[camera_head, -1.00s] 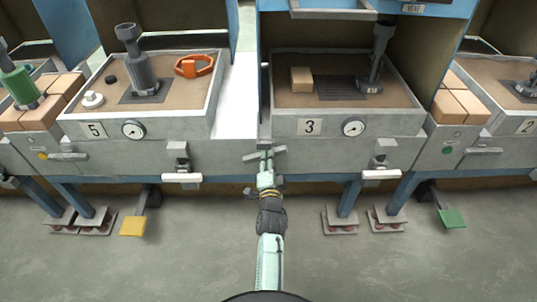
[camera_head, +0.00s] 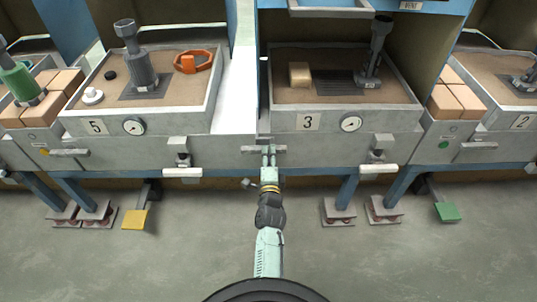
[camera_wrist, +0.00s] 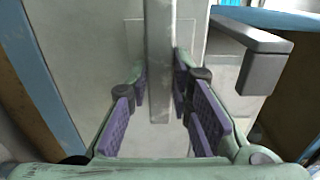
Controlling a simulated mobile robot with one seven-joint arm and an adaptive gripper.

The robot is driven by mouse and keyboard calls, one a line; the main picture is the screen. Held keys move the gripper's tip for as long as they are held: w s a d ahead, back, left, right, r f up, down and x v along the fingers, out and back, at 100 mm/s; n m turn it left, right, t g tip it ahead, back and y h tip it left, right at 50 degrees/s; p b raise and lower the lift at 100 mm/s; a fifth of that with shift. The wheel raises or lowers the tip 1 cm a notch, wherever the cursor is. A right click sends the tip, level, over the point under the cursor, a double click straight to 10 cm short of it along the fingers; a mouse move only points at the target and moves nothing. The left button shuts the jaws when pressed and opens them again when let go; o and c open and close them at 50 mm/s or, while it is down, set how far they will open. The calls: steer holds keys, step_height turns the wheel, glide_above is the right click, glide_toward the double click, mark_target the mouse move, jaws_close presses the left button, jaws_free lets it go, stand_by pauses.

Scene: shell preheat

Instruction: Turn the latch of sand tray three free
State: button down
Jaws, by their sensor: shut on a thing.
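Sand tray three (camera_head: 275,104) bears a "3" plate and a round dial on its front. Its latch (camera_head: 247,149) is a grey bar low at the left of this front, lying about level in the head view. My gripper (camera_head: 268,150) is at the latch, arm reaching up from below. In the wrist view the latch bar (camera_wrist: 160,75) runs upright between the purple pads of my gripper (camera_wrist: 162,90), which is shut on it. The latch's pivot is hidden.
Tray five (camera_head: 68,125) stands left and tray two (camera_head: 495,124) right, with similar latches. A white-handled fitting (camera_head: 378,168) juts out right of my gripper. In the wrist view a grey bent bar (camera_wrist: 262,70) sits close on the right. The floor (camera_head: 190,250) is clear around my arm.

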steer(key=shift+r, duration=0.2)
steer(key=c, duration=1.4)
jaws_free()
steer(key=shift+f, duration=0.15)
steer(key=shift+c, duration=0.2)
steer(key=s, duration=0.7)
steer(key=shift+s, duration=0.25)
